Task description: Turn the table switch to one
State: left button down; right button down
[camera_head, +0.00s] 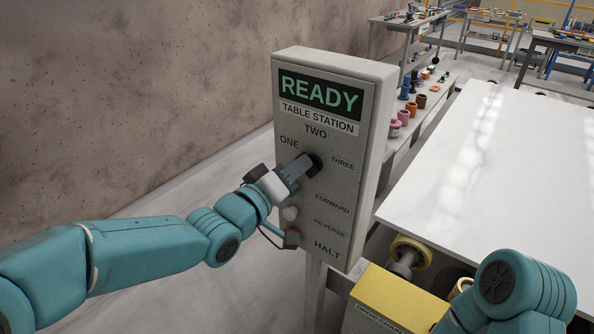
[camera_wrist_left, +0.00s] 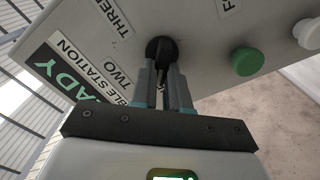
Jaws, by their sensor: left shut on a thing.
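A grey panel (camera_head: 348,95) labelled TABLE STATION stands upright with a display reading READY. Its black rotary switch (camera_head: 316,161) sits among the labels ONE, TWO and THREE. My left gripper (camera_head: 303,168) reaches it from the left and is shut on the switch's grip. In the left wrist view the two fingers (camera_wrist_left: 161,80) stand on either side of the dark grip of the switch (camera_wrist_left: 157,46). The fingers partly hide the switch, so I cannot tell which label it points at. My right arm shows at the lower right, but its gripper is out of view.
A white table (camera_head: 480,180) and a yellow box (camera_head: 395,300) stand to the right. A rough wall (camera_head: 120,90) is at left.

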pick_arm(q)
jog(key=shift+n, duration=0.9)
jog(key=shift+f, duration=0.1)
jog(key=c, duration=1.1)
grip_release()
jog(key=shift+a, duration=0.1)
jog(key=b+v, duration=0.1)
jog(key=v, duration=1.5)
jog(key=shift+s+a+b, duration=0.1)
jog(key=shift+s+b, duration=0.05)
jog(key=shift+b, duration=0.2)
